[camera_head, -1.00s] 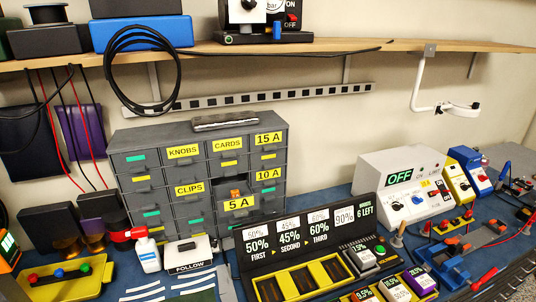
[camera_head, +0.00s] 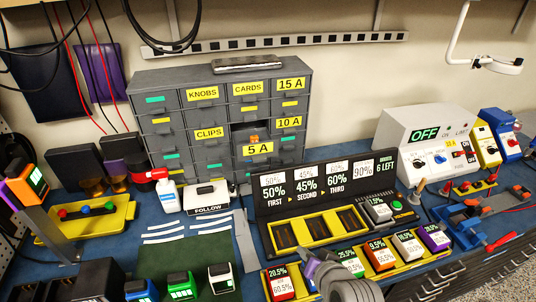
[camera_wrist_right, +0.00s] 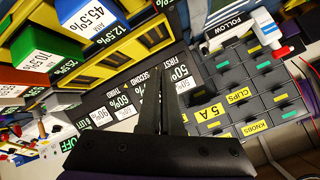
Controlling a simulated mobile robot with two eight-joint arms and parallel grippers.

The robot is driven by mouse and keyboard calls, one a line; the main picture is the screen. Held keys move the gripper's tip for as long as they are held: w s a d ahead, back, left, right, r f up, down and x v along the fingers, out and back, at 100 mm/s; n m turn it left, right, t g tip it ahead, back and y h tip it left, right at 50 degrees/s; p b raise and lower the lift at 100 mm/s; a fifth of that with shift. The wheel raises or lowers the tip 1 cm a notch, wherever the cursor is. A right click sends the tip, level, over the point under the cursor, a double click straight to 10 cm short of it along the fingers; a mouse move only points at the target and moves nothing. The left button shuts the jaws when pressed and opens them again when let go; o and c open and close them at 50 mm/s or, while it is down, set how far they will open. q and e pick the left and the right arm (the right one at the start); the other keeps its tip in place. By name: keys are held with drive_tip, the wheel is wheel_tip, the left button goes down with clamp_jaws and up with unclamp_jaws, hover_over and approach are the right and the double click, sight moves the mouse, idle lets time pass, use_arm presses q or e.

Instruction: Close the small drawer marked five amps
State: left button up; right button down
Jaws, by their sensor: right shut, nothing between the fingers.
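The small drawer marked 5 A (camera_head: 258,150) sticks out of the grey drawer cabinet (camera_head: 220,72), with its yellow label facing forward and an orange item showing above its front. Its label also shows in the wrist view (camera_wrist_right: 203,113), to the right of my fingers. My right gripper (camera_head: 312,258) is at the bottom of the head view, low over the front of the bench and apart from the drawer. In the wrist view its fingers (camera_wrist_right: 161,75) are shut and empty. My left gripper is not in view.
A black percentage sign board (camera_head: 318,185) with a yellow tray stands right of the cabinet front. Labelled coloured blocks (camera_head: 380,255) sit in front of it. A white FOLLOW box (camera_head: 207,196) and a white bottle (camera_head: 167,194) stand before the cabinet's left part.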

use_arm(q)
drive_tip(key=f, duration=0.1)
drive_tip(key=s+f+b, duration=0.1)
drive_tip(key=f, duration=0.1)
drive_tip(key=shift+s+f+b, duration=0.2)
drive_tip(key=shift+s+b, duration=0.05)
drive_tip(key=shift+b, duration=0.1)
use_arm(e)
drive_tip(key=w+a+r+m+t+y, duration=0.2)
drive_tip(key=w+a+r+m+t, duration=0.15)
drive_tip(key=w+a+m, duration=0.2)
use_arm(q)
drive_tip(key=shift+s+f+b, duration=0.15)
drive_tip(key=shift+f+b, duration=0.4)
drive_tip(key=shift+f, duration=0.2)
use_arm(e)
drive_tip(key=m+t+h, duration=0.1)
drive_tip(key=m+t, duration=0.3)
drive_tip(key=m, duration=0.2)
approach(260, 161)
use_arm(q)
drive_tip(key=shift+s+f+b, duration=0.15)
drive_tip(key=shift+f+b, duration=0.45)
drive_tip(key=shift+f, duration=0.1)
use_arm(e)
drive_tip(key=w, duration=0.3)
drive_tip(key=w+a, duration=0.1)
drive_tip(key=w, duration=0.2)
drive_tip(key=shift+w+a, duration=0.15)
drive_tip(key=shift+w, duration=0.25)
